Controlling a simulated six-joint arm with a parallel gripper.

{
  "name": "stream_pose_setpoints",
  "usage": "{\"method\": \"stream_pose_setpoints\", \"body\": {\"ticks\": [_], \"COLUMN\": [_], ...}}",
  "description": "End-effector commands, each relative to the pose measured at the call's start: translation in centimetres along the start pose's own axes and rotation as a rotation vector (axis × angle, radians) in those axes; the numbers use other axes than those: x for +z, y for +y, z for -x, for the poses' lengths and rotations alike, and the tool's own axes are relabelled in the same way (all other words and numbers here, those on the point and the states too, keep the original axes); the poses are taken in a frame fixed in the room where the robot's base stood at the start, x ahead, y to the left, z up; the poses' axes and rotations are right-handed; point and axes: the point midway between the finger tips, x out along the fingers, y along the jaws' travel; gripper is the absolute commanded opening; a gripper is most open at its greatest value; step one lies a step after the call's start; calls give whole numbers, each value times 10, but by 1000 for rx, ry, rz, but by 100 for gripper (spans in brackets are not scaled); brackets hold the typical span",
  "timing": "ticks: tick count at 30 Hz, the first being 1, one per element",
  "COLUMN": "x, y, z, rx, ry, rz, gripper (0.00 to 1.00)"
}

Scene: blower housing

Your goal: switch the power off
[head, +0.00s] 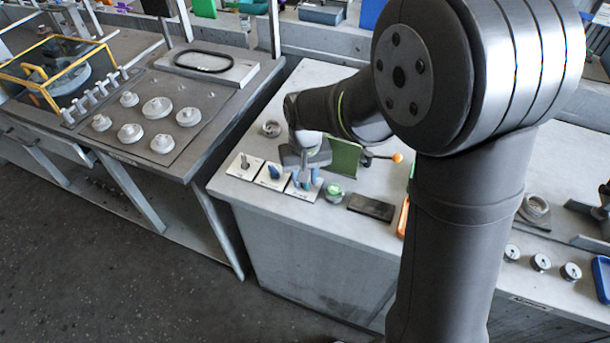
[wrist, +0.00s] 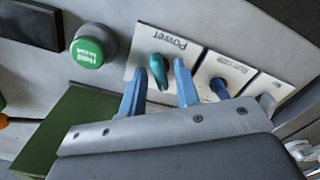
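The Power switch is a white plate (wrist: 185,47) lettered "Power" with a teal knob (wrist: 158,70). The lettering appears upside down in the wrist view. My gripper (wrist: 160,67) is open, with one blue finger on each side of the knob. The knob's on or off marks are not readable.
The Run mode plate (wrist: 238,72) with a blue knob lies right beside Power in the wrist view, with another switch plate (head: 243,170) beyond. A green button (wrist: 88,50) sits on the other side. A green block (head: 344,158) and a dark pad (head: 371,207) are near.

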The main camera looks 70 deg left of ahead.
Motion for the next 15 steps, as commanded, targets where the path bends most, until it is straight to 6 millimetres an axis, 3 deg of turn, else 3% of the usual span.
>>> {"method": "stream_pose_setpoints", "body": {"ticks": [15], "x": [-1], "y": [0], "z": [36], "rx": [0], "ry": [3], "rz": [0], "gripper": [29]}}
